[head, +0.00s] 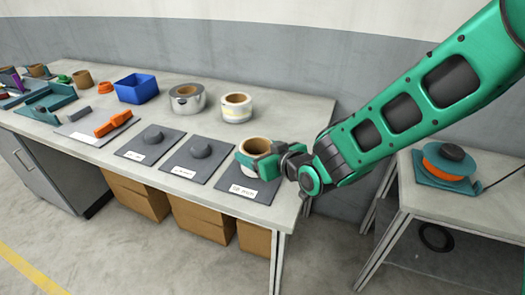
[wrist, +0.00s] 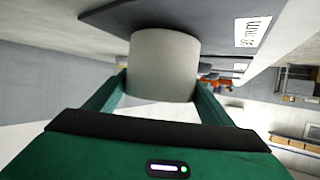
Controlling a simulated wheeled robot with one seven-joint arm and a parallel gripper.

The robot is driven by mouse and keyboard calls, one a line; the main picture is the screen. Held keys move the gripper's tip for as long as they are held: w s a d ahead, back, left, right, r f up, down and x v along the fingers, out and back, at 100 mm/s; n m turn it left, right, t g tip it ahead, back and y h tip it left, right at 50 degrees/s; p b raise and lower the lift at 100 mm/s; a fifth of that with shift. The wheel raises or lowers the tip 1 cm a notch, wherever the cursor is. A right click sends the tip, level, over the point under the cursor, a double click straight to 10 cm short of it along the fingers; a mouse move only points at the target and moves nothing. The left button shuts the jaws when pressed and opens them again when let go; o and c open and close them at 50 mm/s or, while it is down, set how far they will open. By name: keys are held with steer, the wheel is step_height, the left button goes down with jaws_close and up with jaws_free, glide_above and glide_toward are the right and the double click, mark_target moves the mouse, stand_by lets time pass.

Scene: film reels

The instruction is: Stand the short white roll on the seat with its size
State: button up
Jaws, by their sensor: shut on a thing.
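My gripper (head: 263,163) is shut on a short white roll (head: 256,147) with a brown core. The roll is upright over the rightmost dark seat (head: 232,193) at the bench's right end. In the wrist view the gripper's green fingers (wrist: 161,90) close on both sides of the white roll (wrist: 165,62), whose far end meets the dark seat (wrist: 112,18) in the picture. I cannot tell whether it fully rests there. This seat's knob is hidden, and its white label is too small to read surely.
A white roll (head: 236,109) and a silver roll (head: 187,99) stand behind the seats. A blue bin (head: 136,88), orange part (head: 113,124) and teal tray (head: 45,103) are further left. A side table (head: 455,216) at right holds an orange reel (head: 446,166). Cardboard boxes (head: 136,196) sit below.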

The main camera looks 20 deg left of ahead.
steer(key=shift+f, duration=0.2)
steer(key=o, duration=1)
steer(key=shift+o, duration=0.2)
steer(key=v, duration=1.1)
steer(key=shift+w, duration=0.1)
